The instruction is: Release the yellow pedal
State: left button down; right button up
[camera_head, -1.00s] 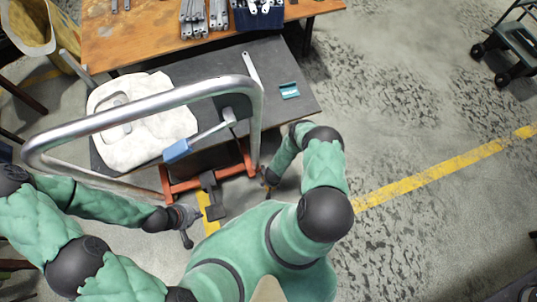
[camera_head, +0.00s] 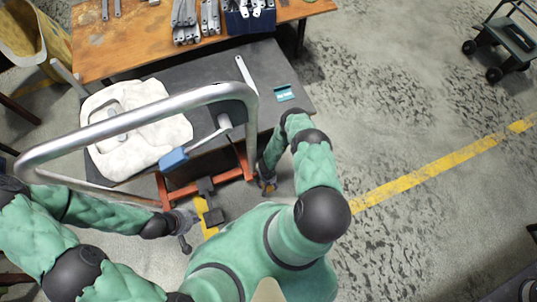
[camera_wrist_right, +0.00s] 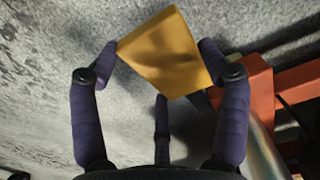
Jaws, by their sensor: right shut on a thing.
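The yellow pedal (camera_wrist_right: 165,52) shows in the right wrist view as a flat yellow plate beside the orange base frame (camera_wrist_right: 258,92). My right gripper (camera_wrist_right: 160,62) has its fingers on both sides of the plate and is shut on it. In the head view this gripper (camera_head: 268,187) is low at the right of the cart's orange base, and the pedal is mostly hidden there. My left gripper (camera_head: 184,232) is left of the black pedal (camera_head: 214,217), near the floor; its fingers are too small to read.
An orange table (camera_head: 110,50) stands behind.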

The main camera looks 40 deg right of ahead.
jog(key=shift+w+a+r, duration=0.1)
jog(key=o, duration=1.7)
jog(key=shift+f+t, duration=0.3)
